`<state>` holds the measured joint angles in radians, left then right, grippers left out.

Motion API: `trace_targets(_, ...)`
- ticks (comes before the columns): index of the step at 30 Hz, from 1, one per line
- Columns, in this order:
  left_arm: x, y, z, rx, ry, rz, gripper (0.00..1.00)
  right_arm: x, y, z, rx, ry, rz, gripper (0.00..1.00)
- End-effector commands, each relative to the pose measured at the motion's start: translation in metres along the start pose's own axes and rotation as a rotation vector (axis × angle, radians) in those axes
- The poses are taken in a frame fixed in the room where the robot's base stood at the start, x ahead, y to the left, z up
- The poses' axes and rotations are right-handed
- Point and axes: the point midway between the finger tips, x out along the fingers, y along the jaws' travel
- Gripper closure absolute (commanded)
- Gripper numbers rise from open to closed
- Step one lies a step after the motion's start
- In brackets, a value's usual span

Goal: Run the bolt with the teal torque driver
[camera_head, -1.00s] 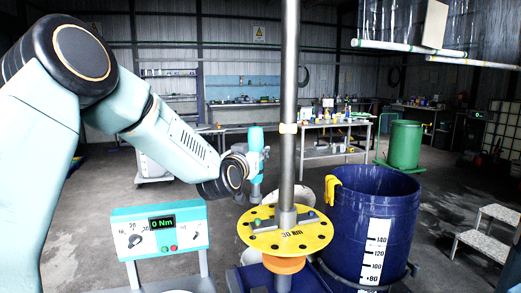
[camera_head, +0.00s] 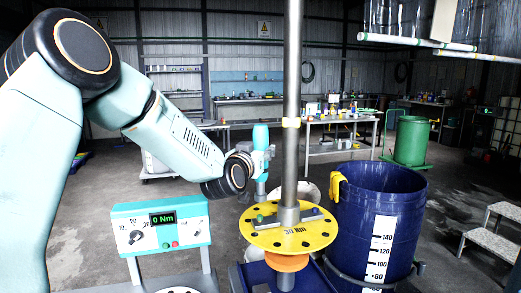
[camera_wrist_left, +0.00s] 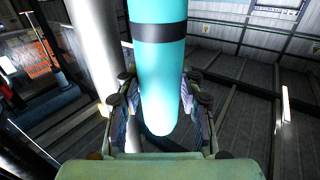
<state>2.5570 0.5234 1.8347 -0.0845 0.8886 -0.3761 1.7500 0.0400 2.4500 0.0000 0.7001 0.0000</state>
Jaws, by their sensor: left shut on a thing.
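The teal torque driver (camera_head: 261,137) is upright in my left gripper (camera_head: 262,160), left of the steel column. In the left wrist view the driver (camera_wrist_left: 158,75), teal with a black band, stands between the fingers of the gripper (camera_wrist_left: 160,125), which are shut on it. Its lower end in the head view hangs by the back-left edge of the yellow flange (camera_head: 288,241), marked 30 Nm; I cannot tell whether it touches anything. A small green bolt-like head (camera_head: 260,218) shows on the flange's left side. A teal-framed torque console (camera_head: 160,230) reads 0 Nm. My right gripper is out of view.
The steel column (camera_head: 291,90) rises through the flange, close to the right of the driver. A blue drum (camera_head: 372,230) with a yellow item on its rim stands to the right.

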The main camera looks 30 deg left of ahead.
Motion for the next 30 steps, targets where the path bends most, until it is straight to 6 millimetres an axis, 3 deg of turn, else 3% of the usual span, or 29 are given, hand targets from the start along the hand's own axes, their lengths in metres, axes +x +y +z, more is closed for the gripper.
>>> trace_targets(18,0.003,0.0,0.041,0.001,0.005,-0.001,1.0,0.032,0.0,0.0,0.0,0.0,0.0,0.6)
trace_targets(30,0.003,0.0,0.046,0.001,0.006,-0.001,1.0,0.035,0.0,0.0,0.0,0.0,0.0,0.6)
